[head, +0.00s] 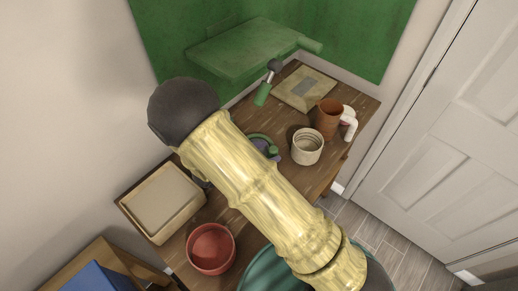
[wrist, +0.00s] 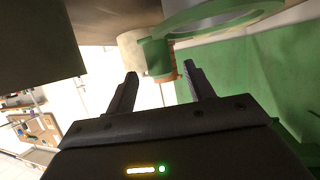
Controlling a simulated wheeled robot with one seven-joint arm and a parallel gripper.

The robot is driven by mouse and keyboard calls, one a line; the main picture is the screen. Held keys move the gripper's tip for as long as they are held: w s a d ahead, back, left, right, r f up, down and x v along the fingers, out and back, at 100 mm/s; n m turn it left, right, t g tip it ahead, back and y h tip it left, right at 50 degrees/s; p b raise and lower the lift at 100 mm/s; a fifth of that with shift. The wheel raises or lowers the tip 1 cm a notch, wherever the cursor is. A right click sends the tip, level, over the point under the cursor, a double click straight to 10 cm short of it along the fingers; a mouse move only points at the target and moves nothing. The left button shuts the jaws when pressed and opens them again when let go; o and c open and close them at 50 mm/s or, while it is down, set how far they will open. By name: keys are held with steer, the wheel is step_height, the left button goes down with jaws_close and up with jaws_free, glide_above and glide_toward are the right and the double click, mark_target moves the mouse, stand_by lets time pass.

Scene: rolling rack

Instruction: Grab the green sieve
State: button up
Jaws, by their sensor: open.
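The green sieve (head: 266,140) lies on the wooden table in the head view, partly hidden behind my arm. Its green rim shows beside the arm, with a purplish area inside. In the wrist view a green ring, which looks like the sieve (wrist: 222,20), fills the top, and a green handle-like part (wrist: 157,57) extends from it. My gripper (wrist: 160,69) is open, with this green part showing between and just beyond its fingertips. I cannot tell whether they touch. My gripper is hidden in the head view.
On the table (head: 322,178) stand a cream ribbed cup (head: 307,151), a brown cup (head: 328,119), a white mug (head: 349,123), a red bowl (head: 211,250) and a beige tray (head: 160,203). A green-handled tool (head: 262,95) lies near a flat board (head: 304,87). A green panel (head: 365,35) stands behind.

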mark_target(277, 149)
steer(key=shift+d, duration=0.2)
steer(key=p+x, duration=0.1)
steer(key=x, duration=0.4)
steer(key=shift+a+p, duration=0.1)
steer(key=shift+p, duration=0.25)
steer(key=shift+a, duration=0.1)
steer(key=c, duration=1.1)
